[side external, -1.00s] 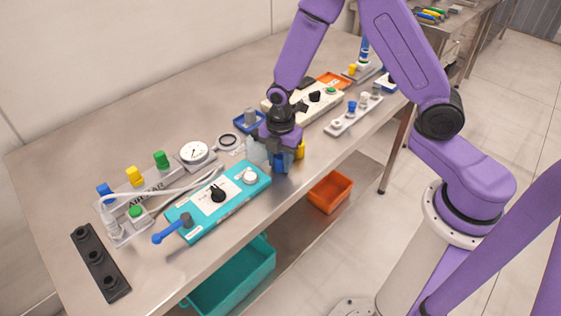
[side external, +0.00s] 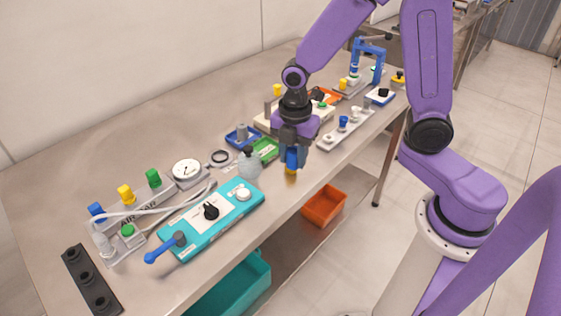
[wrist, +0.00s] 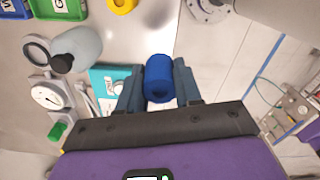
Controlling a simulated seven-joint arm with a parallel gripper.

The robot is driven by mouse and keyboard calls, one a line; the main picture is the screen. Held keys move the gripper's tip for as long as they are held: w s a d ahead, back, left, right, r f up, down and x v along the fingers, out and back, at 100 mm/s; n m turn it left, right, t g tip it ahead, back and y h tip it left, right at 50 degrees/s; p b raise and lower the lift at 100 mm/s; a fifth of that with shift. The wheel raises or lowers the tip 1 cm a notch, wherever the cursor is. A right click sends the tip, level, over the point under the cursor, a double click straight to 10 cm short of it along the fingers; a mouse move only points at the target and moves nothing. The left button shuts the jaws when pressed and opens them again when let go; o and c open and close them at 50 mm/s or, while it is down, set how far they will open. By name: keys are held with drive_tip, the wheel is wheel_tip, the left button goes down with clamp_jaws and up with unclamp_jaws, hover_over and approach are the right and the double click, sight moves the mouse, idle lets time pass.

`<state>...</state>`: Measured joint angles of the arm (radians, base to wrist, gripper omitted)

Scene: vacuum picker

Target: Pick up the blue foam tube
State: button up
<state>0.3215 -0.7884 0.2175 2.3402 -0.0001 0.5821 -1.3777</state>
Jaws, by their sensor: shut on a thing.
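In the side view my gripper (side external: 291,158) points down near the table's front edge, with the blue tube partly hidden between the fingers. A yellow piece (side external: 290,171) shows just below it; it also appears as a yellow ring at the top of the wrist view (wrist: 123,5). I cannot tell the tube's exact height above the table.
A teal control box (side external: 225,205) and a grey bulb (side external: 249,165) stand left of my gripper. A green tray (side external: 265,149) and blue tray (side external: 238,131) lie behind. A white strip with pegs (side external: 345,130) is to the right. Orange (side external: 323,207) and teal bins sit on the lower shelf.

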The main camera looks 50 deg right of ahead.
drive_tip(key=s+d+r, duration=0.1)
drive_tip(key=s+r, duration=0.2)
drive_tip(key=s, duration=0.5)
drive_tip(key=shift+s+d+r, duration=0.15)
drive_tip(key=shift+d+r, duration=0.15)
drive_tip(key=shift+d, duration=0.05)
